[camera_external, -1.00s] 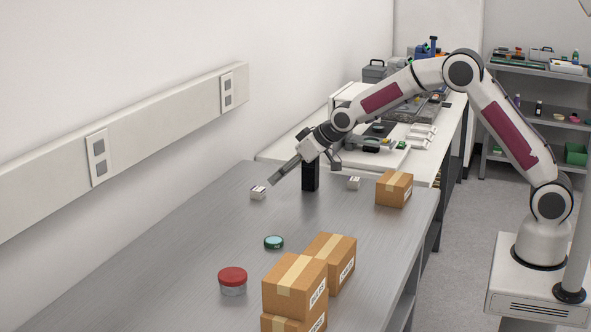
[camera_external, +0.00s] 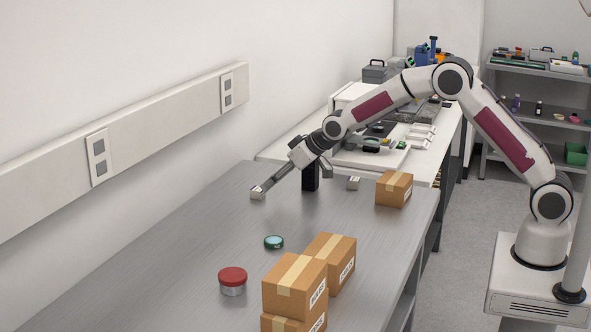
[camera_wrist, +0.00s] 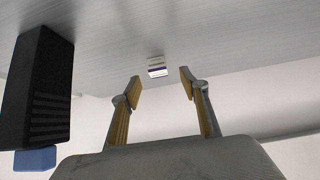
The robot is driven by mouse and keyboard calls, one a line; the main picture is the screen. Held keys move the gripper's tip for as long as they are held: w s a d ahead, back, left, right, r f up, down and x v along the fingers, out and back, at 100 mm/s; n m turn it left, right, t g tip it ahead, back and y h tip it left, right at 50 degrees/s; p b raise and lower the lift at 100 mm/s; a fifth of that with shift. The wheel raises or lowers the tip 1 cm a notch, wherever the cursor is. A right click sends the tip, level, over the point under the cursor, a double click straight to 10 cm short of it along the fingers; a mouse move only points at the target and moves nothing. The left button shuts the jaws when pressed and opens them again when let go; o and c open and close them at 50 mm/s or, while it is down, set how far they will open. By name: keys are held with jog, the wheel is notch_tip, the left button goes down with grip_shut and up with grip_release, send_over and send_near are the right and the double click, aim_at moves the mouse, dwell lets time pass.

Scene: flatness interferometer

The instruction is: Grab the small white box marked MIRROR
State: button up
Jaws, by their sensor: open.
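A small white box (camera_external: 256,195) stands on the steel table near the wall side, with a dark patch on its face. Its marking is too small to read. My gripper (camera_external: 262,187) is tilted down towards it, and its fingertips overlap the box's top in the external view. In the wrist view the fingers (camera_wrist: 160,86) are apart with nothing between them. The white box (camera_wrist: 157,67) shows beyond the fingertips, roughly centred in the gap. Another small white box (camera_external: 353,183) stands further right, and its marking is also unreadable.
A tall black block (camera_external: 311,179) stands close beside my gripper; it also shows at left in the wrist view (camera_wrist: 40,90). The table's left front is clear.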

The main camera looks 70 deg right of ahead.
aim_at(265, 199)
jog(key=shift+f, duration=0.1)
dwell(0.3)
jog(key=shift+d+x, duration=0.15)
jog(key=shift+x, duration=0.55)
jog(key=shift+d+x, duration=0.15)
jog(key=shift+x, duration=1.75)
jog(key=c, duration=1)
